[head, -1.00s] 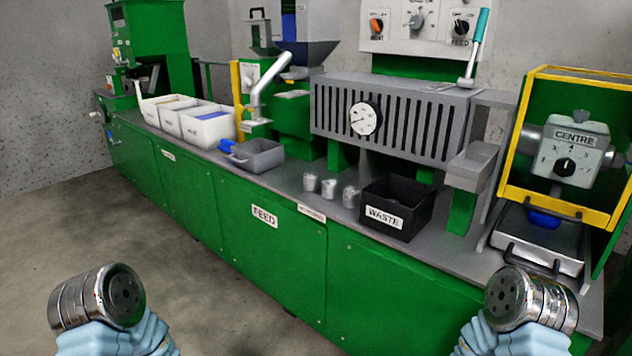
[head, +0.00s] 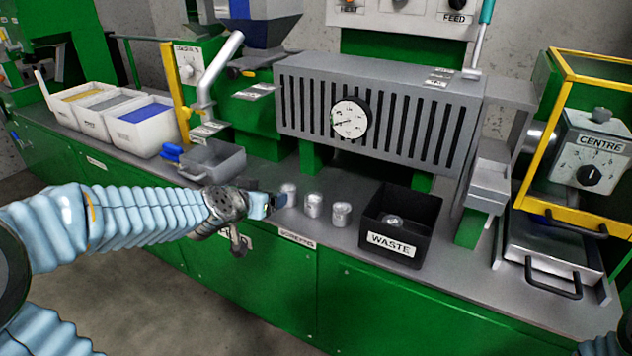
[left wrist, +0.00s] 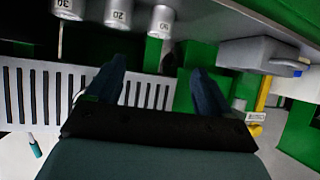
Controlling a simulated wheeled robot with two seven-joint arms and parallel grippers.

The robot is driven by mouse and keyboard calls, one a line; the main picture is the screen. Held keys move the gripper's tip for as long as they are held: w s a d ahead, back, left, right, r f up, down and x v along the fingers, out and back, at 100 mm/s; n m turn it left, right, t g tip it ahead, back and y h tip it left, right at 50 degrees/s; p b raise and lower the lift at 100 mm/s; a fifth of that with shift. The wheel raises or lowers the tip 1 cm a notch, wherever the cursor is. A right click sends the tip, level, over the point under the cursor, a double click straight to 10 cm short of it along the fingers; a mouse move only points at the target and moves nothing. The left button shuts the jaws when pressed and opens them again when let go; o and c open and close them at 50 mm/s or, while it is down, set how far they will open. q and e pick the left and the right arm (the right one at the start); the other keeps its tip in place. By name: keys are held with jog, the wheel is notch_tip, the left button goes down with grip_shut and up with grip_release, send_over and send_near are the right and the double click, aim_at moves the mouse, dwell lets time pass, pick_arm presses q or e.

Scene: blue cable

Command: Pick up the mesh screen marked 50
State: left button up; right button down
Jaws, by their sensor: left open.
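Three small grey-white cylinders stand in a row on the bench. In the left wrist view, which is upside down, they read 30 (left wrist: 68,8), 20 (left wrist: 118,14) and 50 (left wrist: 160,20). In the head view the one marked 50 (head: 288,193) is the leftmost, beside the middle one (head: 313,205) and the right one (head: 341,213). My left gripper (head: 276,201) is open and empty, just left of the 50 cylinder. In the left wrist view its two dark fingers (left wrist: 158,82) are spread, with the 50 cylinder beyond and between them. My right gripper is out of view.
A black WASTE box (head: 398,246) with a small pale object inside stands right of the cylinders. A grey scoop tray (head: 213,161) lies to their left. A slatted grey unit with a dial (head: 349,118) stands behind. White bins (head: 140,129) are further left.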

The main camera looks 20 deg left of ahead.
aim_at(287, 190)
pick_arm(q)
jog(key=b+x, duration=0.3)
jog(key=x, duration=0.4)
jog(key=shift+w+f, duration=0.3)
jog(key=shift+w+a, duration=0.1)
jog(key=shift+w, duration=0.2)
jog(key=b+x, duration=0.1)
jog(key=x, duration=0.1)
jog(key=b+x, duration=0.1)
jog(key=x, duration=0.1)
jog(key=shift+f, duration=0.4)
jog(key=shift+w+f, duration=0.1)
jog(key=shift+w, duration=0.35)
jog(key=c, duration=1.2)
